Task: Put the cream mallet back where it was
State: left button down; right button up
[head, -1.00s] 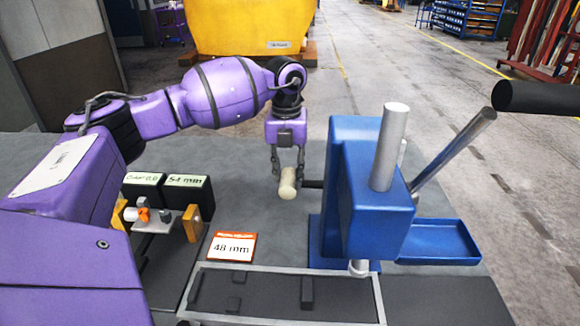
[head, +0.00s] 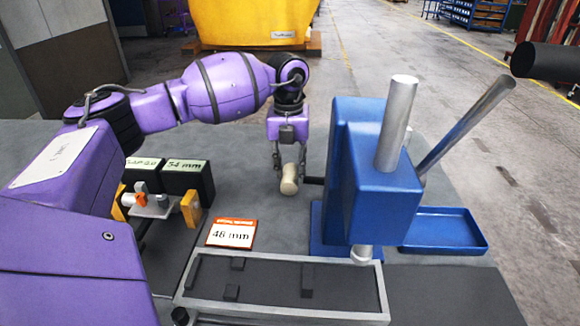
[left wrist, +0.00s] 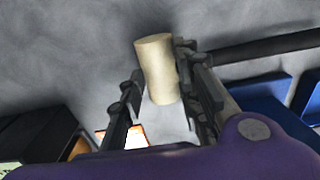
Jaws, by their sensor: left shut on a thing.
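The cream mallet (head: 289,180) has a pale cylindrical head and a dark handle that runs right towards the blue press. My left gripper (head: 289,166) points down and is shut on the mallet at its head. In the left wrist view the mallet head (left wrist: 157,68) shows between the fingers, and the dark handle (left wrist: 270,45) extends to the right beyond one finger. The head is over the grey bench; I cannot tell whether it touches the surface. My right gripper is not in view.
The blue press (head: 372,180) stands just right of the mallet, with a silver lever (head: 465,125) and a blue tray (head: 445,230). An orange-edged 48 mm card (head: 231,233), a framed dark tray (head: 285,287) and black blocks (head: 187,182) lie nearer. Bare bench surrounds the mallet's left side.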

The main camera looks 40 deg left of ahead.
pick_arm(q)
jog(key=shift+f, duration=0.4)
jog(key=c, duration=1.2)
grip_release()
jog(key=shift+f, duration=0.1)
notch_tip(320, 180, up, 12)
